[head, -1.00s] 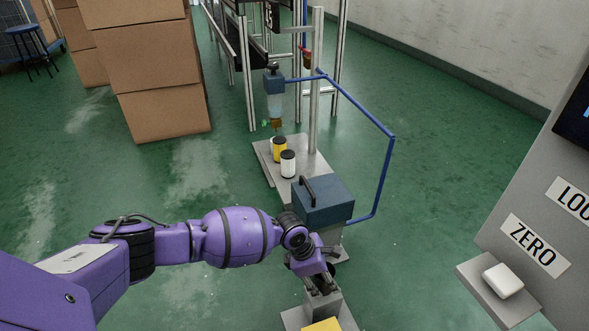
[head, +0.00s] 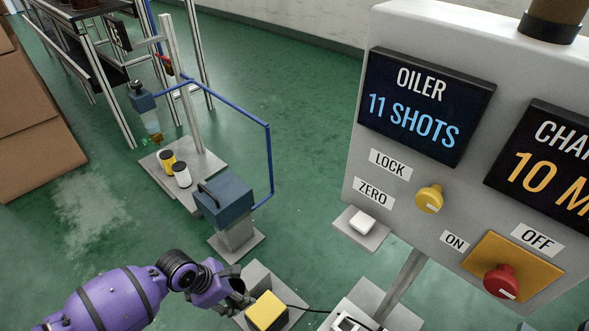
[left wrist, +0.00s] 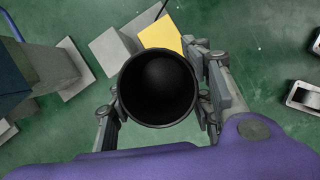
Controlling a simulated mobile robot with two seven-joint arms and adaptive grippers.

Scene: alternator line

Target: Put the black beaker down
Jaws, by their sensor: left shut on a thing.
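The black beaker (left wrist: 158,85) fills the middle of the left wrist view, and I look down into its round open mouth. It looks empty. My left gripper (head: 236,300) is shut on it, with a finger on either side in the left wrist view. In the head view the beaker cannot be made out clearly at the gripper. The gripper is beside a yellow-topped block (head: 267,311), which also shows just beyond the beaker in the left wrist view (left wrist: 161,36). My right gripper is not in view.
A blue box on a grey stand (head: 224,200) is behind the gripper. Yellow and white containers (head: 181,175) stand on a metal plate. A control panel (head: 400,205) with displays, a yellow knob and a red button fills the right. Green floor is open at left.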

